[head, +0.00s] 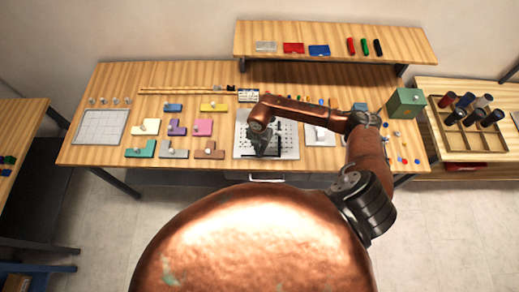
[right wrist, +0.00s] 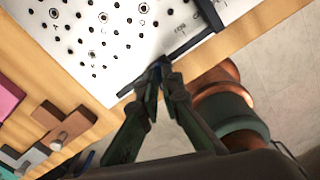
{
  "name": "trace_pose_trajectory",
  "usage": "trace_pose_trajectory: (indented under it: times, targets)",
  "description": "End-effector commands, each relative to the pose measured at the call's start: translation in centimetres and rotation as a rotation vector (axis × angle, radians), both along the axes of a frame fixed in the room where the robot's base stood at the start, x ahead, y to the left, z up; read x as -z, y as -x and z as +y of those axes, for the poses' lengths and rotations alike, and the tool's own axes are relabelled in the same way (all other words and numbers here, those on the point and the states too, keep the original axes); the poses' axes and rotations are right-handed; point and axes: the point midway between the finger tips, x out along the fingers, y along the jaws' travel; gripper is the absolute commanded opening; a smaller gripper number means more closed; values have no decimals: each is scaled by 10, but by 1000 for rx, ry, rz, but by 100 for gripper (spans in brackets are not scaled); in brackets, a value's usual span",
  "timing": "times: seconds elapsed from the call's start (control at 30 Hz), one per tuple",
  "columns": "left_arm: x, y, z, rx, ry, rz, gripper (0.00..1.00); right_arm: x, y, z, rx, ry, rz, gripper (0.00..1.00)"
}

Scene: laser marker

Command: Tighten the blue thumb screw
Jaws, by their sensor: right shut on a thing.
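A white plate (head: 289,150) dotted with holes lies at the front middle of the wooden table; it also fills the top of the right wrist view (right wrist: 95,70). Black bars (right wrist: 200,42) lie along its edge there. My right gripper (head: 263,147) reaches down over this plate from the right. My left gripper is not in view.
Coloured blocks with knobs (head: 176,128) stand left of the plate. A grey tray (head: 99,127) lies farther left. A raised shelf (head: 335,38) spans the back. A green box (head: 406,103) and small coloured pieces are on the right. The table's front edge is close to the gripper.

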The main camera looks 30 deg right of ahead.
Motion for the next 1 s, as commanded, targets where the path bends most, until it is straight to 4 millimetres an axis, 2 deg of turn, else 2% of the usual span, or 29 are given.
trace_pose_trajectory:
  times: [0.33,0.87,0.9,1.0]
  targets:
    - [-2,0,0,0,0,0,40,-1,-1,-1,134,0,-1,0]
    - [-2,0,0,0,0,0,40,-1,-1,-1,156,1,-2,0]
    - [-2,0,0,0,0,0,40,-1,-1,-1,155,1,-2,8]
    - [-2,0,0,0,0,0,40,-1,-1,-1,155,0,-1,14]
